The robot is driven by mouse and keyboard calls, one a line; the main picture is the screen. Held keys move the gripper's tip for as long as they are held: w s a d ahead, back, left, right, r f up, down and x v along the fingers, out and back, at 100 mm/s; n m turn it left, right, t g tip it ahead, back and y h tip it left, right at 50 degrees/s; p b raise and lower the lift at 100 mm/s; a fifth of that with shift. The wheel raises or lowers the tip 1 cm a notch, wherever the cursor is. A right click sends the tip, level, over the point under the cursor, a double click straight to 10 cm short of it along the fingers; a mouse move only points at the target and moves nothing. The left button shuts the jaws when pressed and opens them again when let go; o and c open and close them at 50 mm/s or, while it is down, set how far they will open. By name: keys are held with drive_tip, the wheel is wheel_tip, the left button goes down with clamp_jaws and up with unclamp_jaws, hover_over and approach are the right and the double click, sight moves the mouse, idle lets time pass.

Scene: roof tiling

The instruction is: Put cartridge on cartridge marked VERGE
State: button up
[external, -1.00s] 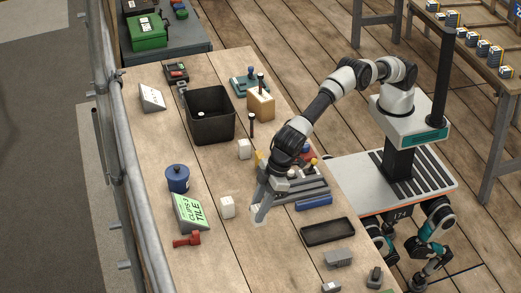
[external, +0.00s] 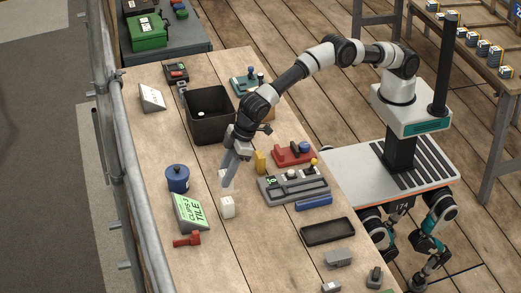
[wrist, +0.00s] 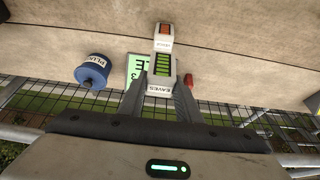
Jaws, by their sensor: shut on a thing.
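My gripper (external: 227,181) is shut on a white cartridge with green stripes (wrist: 163,66), labelled EAVES, above the wooden bench. In the wrist view the fingers (wrist: 158,92) lie on both sides of it. In the external view a white cartridge (external: 227,208) stands on the bench, just below my fingertips in the picture. No cartridge label is readable in the external view.
A green CLIPS TILE sign (external: 190,213), a blue PLUGS can (external: 178,178) and a red tool (external: 187,240) stand left of my gripper. A black bin (external: 211,118) stands behind. A grey rack (external: 293,187) and a yellow piece (external: 260,162) are to the right.

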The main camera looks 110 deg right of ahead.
drive_tip(key=shift+f, duration=2.55)
drive_tip(key=shift+f, duration=0.25)
drive_tip(key=o, duration=1.1)
drive_tip(key=shift+r, duration=0.1)
drive_tip(key=shift+s+r, duration=0.15)
drive_tip(key=shift+r, duration=0.4)
drive_tip(key=v, duration=1.1)
drive_tip(key=shift+s+r, duration=0.1)
drive_tip(key=shift+s, duration=0.05)
